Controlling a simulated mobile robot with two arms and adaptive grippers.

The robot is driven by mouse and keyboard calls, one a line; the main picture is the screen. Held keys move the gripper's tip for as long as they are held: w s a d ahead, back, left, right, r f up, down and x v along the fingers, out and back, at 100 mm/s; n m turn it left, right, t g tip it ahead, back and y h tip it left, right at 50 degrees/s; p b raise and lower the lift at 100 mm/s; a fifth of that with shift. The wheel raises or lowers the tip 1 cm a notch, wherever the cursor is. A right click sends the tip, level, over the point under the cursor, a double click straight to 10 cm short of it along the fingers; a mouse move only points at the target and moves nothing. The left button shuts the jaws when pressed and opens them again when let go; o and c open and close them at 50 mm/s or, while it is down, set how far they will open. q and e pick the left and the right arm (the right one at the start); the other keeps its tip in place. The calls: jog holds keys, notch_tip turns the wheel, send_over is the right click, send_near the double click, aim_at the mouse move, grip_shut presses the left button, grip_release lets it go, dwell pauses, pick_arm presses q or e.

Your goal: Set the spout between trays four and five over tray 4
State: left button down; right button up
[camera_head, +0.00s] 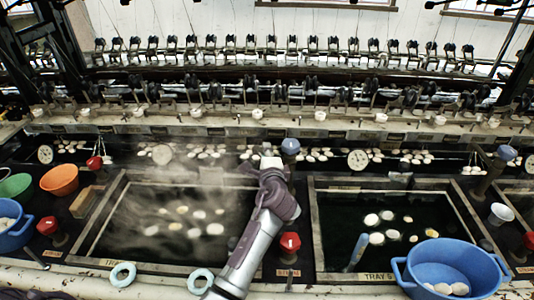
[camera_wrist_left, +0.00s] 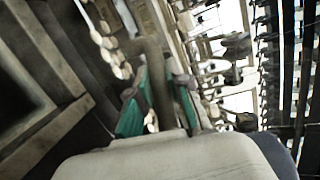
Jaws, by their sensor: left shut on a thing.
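My left arm comes up from the bottom middle of the head view. Its gripper (camera_head: 272,166) is at the back of the divider between two dark water trays, the left tray (camera_head: 122,180) and the right tray (camera_head: 317,225). In the left wrist view the green-padded fingers (camera_wrist_left: 158,108) are on either side of a brownish curved pipe, the spout (camera_wrist_left: 150,62), and shut on it. In the head view my gripper and arm hide most of the spout, so I cannot tell which tray its mouth is over. My right gripper is not in view.
A blue-topped valve (camera_head: 290,147) stands just right of my gripper, and a red-topped valve (camera_head: 290,242) right of my forearm. A blue basin (camera_head: 450,262) overlaps the right tray's front edge, partly hiding its label. White cocoons float in both trays. Steam hangs over the left tray.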

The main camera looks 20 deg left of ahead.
pick_arm(q)
jog(key=c, duration=1.1)
grip_release()
jog(key=v, duration=0.7)
jog(key=shift+s, duration=0.25)
jog(key=shift+d, duration=0.15)
